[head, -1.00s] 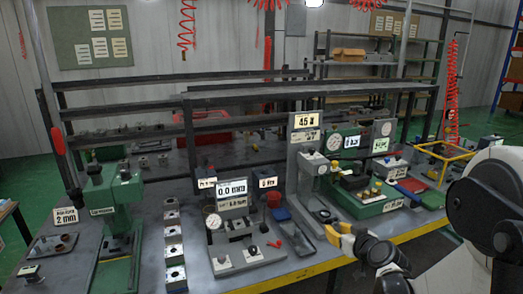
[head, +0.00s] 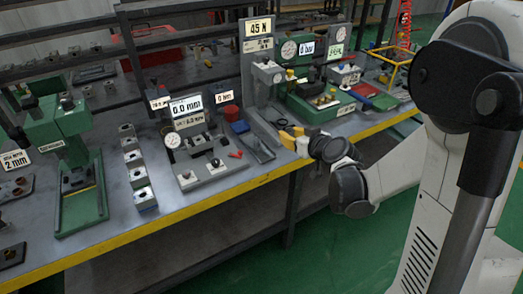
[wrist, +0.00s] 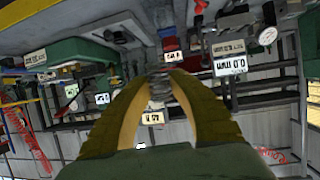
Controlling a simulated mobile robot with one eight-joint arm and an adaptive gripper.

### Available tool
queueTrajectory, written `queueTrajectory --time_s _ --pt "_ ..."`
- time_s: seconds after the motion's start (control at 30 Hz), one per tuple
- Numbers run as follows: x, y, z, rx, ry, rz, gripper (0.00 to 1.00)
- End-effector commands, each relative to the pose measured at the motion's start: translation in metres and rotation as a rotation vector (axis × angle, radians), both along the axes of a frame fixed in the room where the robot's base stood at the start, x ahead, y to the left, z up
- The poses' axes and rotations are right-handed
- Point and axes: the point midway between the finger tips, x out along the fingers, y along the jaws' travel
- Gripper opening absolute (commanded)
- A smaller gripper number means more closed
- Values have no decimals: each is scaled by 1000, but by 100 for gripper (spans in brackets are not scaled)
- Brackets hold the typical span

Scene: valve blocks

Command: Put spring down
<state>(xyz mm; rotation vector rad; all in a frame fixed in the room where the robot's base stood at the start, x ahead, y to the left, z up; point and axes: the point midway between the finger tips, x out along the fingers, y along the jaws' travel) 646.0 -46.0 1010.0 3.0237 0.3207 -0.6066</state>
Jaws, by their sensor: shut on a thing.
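My gripper (head: 290,136) shows in the head view with yellow fingers, just in front of the tall grey stand (head: 259,75) whose display reads 45 N. In the wrist view, which is upside down, the two curved yellow fingers (wrist: 160,78) close on a small grey spring (wrist: 160,93). The spring lies between the fingertips. In the head view I cannot make out the spring at the gripper. What lies directly under it is unclear.
A grey fixture with a 0.0 mm display (head: 187,106) stands left of my gripper, and a green station (head: 318,106) stands behind it to the right. A row of grey blocks (head: 138,178) and a green press (head: 82,190) are farther left. The yellow bench edge (head: 200,196) runs in front.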

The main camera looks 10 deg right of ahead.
Motion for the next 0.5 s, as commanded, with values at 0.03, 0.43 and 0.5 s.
queueTrajectory --time_s 0.03,0.43,0.5 --pt "16 -10 -11 0 0 -16 0" --pt "71 -51 -64 1 -3 -93 0" --pt "72 -52 -66 1 -3 -95 0"
